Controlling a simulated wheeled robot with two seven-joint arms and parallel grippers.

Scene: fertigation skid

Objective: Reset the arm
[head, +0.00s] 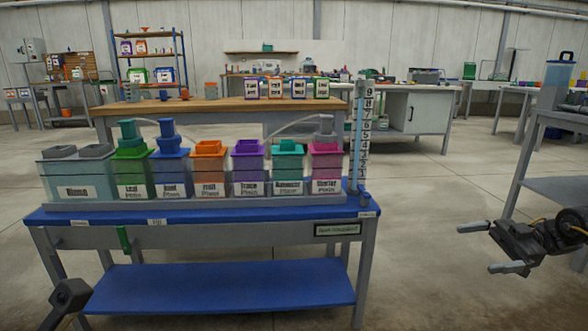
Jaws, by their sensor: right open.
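My right gripper (486,249) shows at the right, in front of the grey stand. Its two pale fingers are spread apart with nothing between them. It is over bare floor, to the right of the blue bench (205,215) and apart from it. A dark link of mine shows at the lower left edge. My left gripper's fingers do not show.
A row of labelled coloured tanks (209,175) stands in a tray on the blue bench, with a tall numbered gauge (361,130) at its right end. A grey stand (565,185) is at the right. Concrete floor (430,290) is clear between bench and stand.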

